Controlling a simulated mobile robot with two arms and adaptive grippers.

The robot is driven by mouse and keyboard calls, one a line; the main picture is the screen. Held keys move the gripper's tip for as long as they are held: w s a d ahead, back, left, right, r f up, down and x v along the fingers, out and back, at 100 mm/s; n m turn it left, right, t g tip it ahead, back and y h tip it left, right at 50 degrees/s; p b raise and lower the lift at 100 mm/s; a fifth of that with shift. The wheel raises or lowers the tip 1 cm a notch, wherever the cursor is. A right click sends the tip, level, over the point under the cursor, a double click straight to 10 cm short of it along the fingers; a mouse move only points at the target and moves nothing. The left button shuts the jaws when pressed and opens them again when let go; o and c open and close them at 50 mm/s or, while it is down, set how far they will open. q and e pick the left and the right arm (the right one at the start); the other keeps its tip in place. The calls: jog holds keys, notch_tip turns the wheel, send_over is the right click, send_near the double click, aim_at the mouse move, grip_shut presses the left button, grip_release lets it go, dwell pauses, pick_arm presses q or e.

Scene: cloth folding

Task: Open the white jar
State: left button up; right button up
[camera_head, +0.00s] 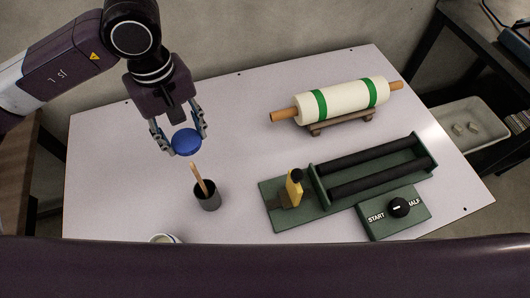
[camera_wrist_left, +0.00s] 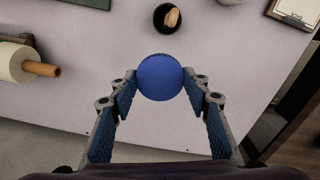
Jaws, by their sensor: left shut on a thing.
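My left gripper (camera_head: 182,135) comes down from the upper left in the head view. It is shut on a round blue lid-like piece (camera_head: 186,143). In the left wrist view my left gripper (camera_wrist_left: 162,84) has the blue piece (camera_wrist_left: 161,77) between its fingertips. No white jar body shows under the blue piece. A white round rim (camera_head: 162,239), perhaps the white jar, shows at the bottom edge of the table in the head view. Most of it is hidden by the dark band in front. My right gripper is not in view.
A dark cup (camera_head: 207,196) with a brown stick stands just below the left gripper. A white roll with green bands (camera_head: 343,100) rests on a wooden stand. A green roller device (camera_head: 372,170) and a START/HALF knob box (camera_head: 394,212) are at right. The table's left side is clear.

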pick_arm(q)
jog(key=w+d+n, duration=0.1)
jog(key=n, duration=0.2)
jog(key=w+d+n, duration=0.1)
jog(key=n, duration=0.2)
jog(key=w+d+n, duration=0.1)
jog(key=d+n, duration=0.1)
jog(key=n, duration=0.1)
jog(key=shift+w+r, duration=0.2)
jog(key=shift+r, duration=0.1)
jog(key=d+n, duration=0.1)
jog(key=n, duration=0.2)
jog(key=w+d+n, duration=0.1)
jog(key=n, duration=0.2)
jog(key=w+d+n, duration=0.1)
jog(key=d+n, duration=0.1)
jog(key=n, duration=0.1)
jog(key=shift+w+r, duration=0.25)
jog(key=shift+r, duration=0.05)
jog(key=shift+c, duration=0.2)
jog(key=n, duration=2.4)
send_over(275, 152)
notch_tip(275, 152, down, 18)
jog(key=shift+f, duration=0.3)
